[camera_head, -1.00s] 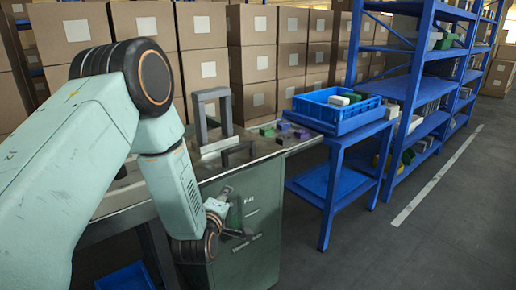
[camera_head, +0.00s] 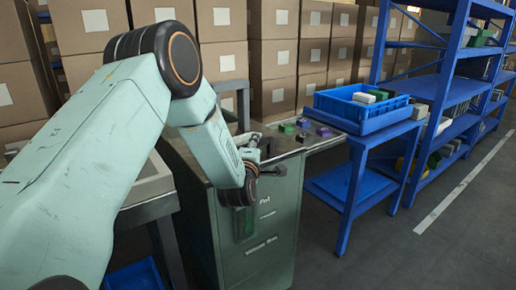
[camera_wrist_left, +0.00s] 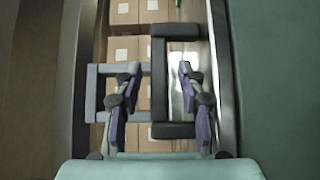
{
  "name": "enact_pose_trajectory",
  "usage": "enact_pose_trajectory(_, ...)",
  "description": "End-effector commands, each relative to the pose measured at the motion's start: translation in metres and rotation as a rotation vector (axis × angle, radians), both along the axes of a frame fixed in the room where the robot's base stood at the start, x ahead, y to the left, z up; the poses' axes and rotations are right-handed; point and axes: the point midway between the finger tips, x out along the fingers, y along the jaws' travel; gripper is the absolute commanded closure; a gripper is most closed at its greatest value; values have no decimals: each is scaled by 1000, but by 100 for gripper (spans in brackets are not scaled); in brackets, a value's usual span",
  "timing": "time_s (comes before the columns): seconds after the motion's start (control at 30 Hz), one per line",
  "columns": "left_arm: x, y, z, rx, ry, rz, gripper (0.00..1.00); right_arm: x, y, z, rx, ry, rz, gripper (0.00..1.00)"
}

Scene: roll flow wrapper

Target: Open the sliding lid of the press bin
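The press bin is a green cabinet (camera_head: 277,222) with lettering on its front, under a metal worktop. My left gripper (camera_head: 270,160) is above the cabinet's top front edge, in front of the worktop. In the left wrist view my left gripper (camera_wrist_left: 157,78) is open, one finger on each side of a dark bracket-shaped handle (camera_wrist_left: 158,85). The handle's long bar lies between the fingers with gaps on both sides. Whether they are level with it I cannot tell. In the head view the gripper and arm hide the handle and most of the lid. My right gripper is not in view.
A grey upright frame (camera_head: 243,103) stands on the worktop behind my arm. Small green and purple blocks (camera_head: 303,123) lie to the right. A blue tray (camera_head: 362,121) sits on a blue stand. Cardboard boxes (camera_head: 272,57) are stacked behind.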

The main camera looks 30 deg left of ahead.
Motion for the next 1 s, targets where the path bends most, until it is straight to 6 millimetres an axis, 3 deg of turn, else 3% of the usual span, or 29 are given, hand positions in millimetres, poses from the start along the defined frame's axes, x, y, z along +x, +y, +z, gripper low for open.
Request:
enact_pose_trajectory(0.43,15,4,0,1,1,-3,61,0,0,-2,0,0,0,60)
enact_pose_trajectory(0.87,14,4,0,1,0,-3,98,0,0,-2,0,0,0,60)
enact_pose_trajectory(1.0,15,3,0,1,0,-4,100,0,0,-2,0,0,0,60)
